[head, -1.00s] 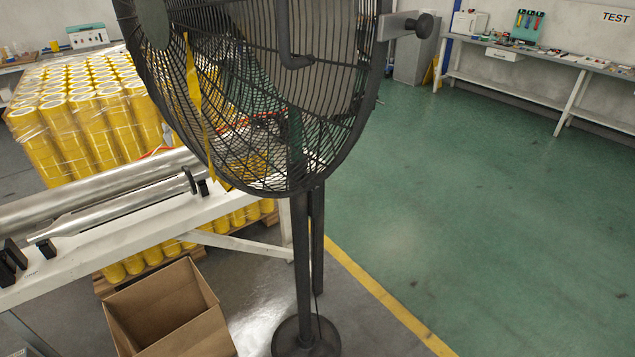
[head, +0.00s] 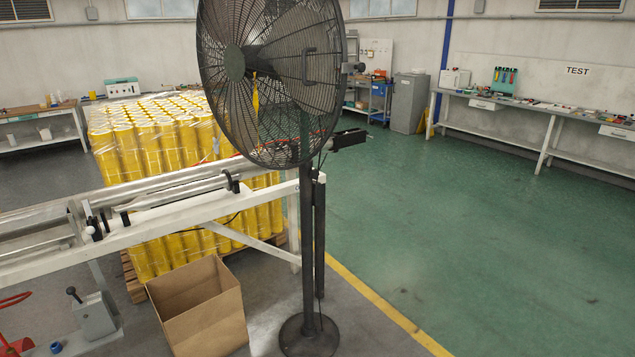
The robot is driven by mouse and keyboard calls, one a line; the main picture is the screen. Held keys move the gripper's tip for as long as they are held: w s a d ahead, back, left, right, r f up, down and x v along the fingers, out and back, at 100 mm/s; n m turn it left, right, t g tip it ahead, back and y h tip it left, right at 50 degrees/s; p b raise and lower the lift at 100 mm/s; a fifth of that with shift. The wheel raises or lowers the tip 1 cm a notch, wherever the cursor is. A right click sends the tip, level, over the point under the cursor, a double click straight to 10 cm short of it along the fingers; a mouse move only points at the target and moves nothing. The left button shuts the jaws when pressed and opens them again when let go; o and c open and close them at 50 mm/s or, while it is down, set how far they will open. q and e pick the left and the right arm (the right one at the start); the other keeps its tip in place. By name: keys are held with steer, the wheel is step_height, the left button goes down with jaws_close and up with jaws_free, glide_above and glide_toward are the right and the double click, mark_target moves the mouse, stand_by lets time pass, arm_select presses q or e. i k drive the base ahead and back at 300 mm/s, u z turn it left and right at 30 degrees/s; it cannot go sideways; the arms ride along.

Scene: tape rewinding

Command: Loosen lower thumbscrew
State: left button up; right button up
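A small dark knob (head: 359,67) sticks out at the right edge of a black pedestal fan (head: 228,115); I cannot tell whether it is a thumbscrew. A black part (head: 350,138) with a dark end shows just right of the fan's pole, below the cage; it is too small to make out. I cannot pick out a lower thumbscrew for certain. Metal rollers (head: 165,188) lie along a white frame (head: 200,209) at the left, with small black clamps (head: 94,224) on it. Neither of my grippers is in view.
The fan's pole and round base (head: 308,338) stand in front of the frame's right end. An open cardboard box (head: 200,312) sits on the floor. Yellow rolls (head: 150,150) are stacked behind. A grey lever box (head: 96,318) is lower left. The green floor at right is clear.

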mark_target(315, 173)
steer(key=z, duration=0.7)
steer(key=i, duration=0.55)
steer(key=z, duration=0.6)
